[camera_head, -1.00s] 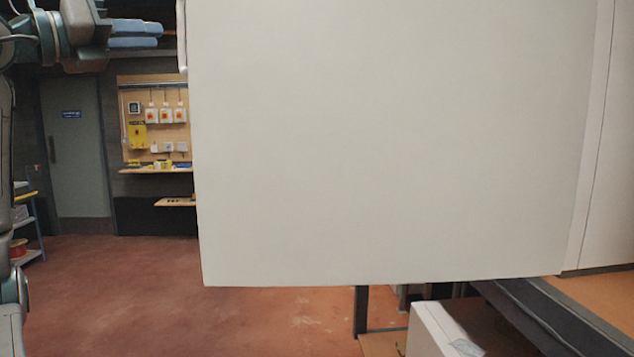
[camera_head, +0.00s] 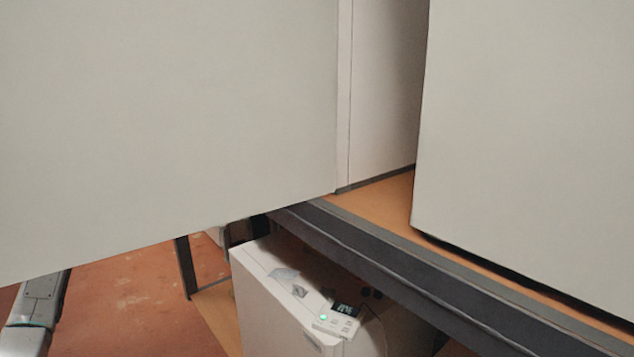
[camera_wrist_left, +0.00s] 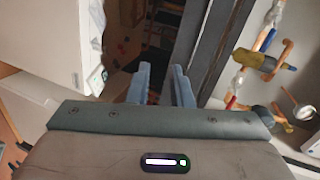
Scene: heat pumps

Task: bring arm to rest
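My left gripper (camera_wrist_left: 161,80) shows in the left wrist view, with two blue fingers apart and nothing held between them. It is out of the head view; only a grey link of my arm (camera_head: 38,305) shows there at the lower left. My right gripper is in neither view now. A large pale panel (camera_head: 170,110) fills the left and middle of the head view and hides what lies behind it.
A second pale panel (camera_head: 530,130) stands at the right on an orange-brown shelf with a dark beam edge (camera_head: 400,265). A white unit with a small display (camera_head: 280,310) is below. In the wrist view, copper pipework (camera_wrist_left: 265,60) is at the right.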

